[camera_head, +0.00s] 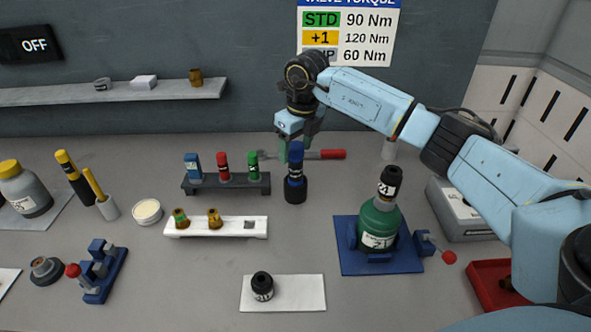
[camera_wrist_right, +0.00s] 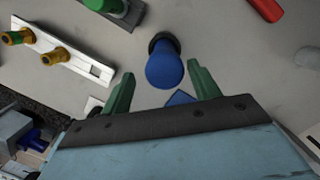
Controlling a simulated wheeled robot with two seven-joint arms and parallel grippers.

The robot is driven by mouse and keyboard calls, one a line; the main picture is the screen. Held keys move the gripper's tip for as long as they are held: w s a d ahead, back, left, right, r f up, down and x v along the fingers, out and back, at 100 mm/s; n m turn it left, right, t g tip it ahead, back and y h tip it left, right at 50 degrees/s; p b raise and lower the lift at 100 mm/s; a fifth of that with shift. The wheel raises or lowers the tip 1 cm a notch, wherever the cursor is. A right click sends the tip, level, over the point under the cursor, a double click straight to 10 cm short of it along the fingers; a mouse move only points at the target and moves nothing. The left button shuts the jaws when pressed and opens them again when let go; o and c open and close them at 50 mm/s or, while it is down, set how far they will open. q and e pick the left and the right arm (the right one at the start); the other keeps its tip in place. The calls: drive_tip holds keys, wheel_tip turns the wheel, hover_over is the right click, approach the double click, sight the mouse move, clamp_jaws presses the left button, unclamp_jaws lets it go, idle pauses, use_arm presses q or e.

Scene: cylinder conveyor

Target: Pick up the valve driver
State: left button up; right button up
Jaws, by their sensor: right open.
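A blue-handled tool, which looks like the valve driver (camera_head: 296,160), stands upright in a dark round holder (camera_head: 295,190) behind the middle of the table. My right gripper (camera_head: 296,146) is open, just above and behind its blue top. In the right wrist view, the blue handle (camera_wrist_right: 164,70) lies between and beyond the green fingertips (camera_wrist_right: 161,68), with visible gaps on both sides. The base of the holder is partly hidden behind the handle there. My left gripper is not in view.
A dark rack (camera_head: 226,186) with blue, red and green pieces stands left of the driver. A red-handled tool (camera_head: 333,154) lies behind it. A green bottle (camera_head: 378,226) stands on a blue base at right. A white strip (camera_head: 240,233) with brass fittings lies in front.

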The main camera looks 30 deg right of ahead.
sight(296, 160)
drive_tip(key=f, duration=0.5)
drive_tip(key=shift+w+d+p, duration=0.25)
drive_tip(key=shift+w+p, duration=0.05)
drive_tip(key=shift+w, duration=0.05)
drive_tip(key=shift+c, duration=0.3)
clamp_jaws()
drive_tip(key=shift+r, duration=0.1)
